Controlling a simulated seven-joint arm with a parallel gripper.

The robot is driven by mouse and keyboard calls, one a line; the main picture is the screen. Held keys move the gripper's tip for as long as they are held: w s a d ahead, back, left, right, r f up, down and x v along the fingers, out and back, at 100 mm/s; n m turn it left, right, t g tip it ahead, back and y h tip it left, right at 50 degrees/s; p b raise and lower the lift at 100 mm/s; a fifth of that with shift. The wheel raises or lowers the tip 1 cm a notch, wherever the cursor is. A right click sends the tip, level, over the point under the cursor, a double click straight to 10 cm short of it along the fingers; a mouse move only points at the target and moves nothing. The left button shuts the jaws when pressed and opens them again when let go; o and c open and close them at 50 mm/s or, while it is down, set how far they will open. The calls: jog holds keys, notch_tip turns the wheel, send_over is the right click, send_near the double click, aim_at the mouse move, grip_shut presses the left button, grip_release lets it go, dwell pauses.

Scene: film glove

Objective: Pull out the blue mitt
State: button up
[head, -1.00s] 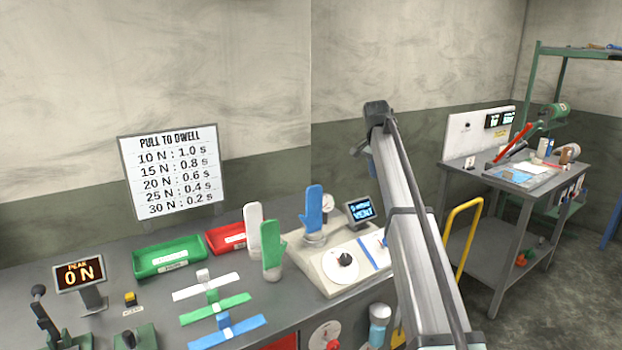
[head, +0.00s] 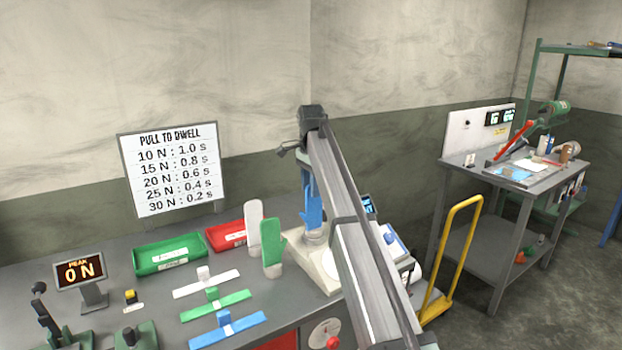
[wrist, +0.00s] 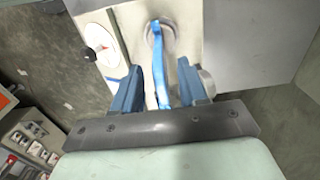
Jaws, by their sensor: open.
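The blue mitt (head: 313,213) stands upright on a round mount on the beige machine (head: 308,262), partly behind my arm. In the wrist view the blue mitt (wrist: 157,48) runs edge-on between the two blue fingers of my gripper (wrist: 160,72). The fingers stand open, one on each side of it, with a gap visible on both sides. In the head view my gripper (head: 304,168) hangs down at the mitt's upper part, partly hidden by my arm. A white mitt (head: 253,222) and a green mitt (head: 272,247) stand to the left.
A green tray (head: 168,258) and a red tray (head: 222,240) sit on the bench. White, green and blue strips lie in front. A display (head: 80,272) reads 0 N; a wall sign lists pull and dwell. A yellow rail (head: 452,255) and cart stand right.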

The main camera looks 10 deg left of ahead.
aim_at(311, 212)
notch_tip(311, 212, down, 4)
jog(key=shift+f, duration=0.15)
dwell(0.3)
grip_shut()
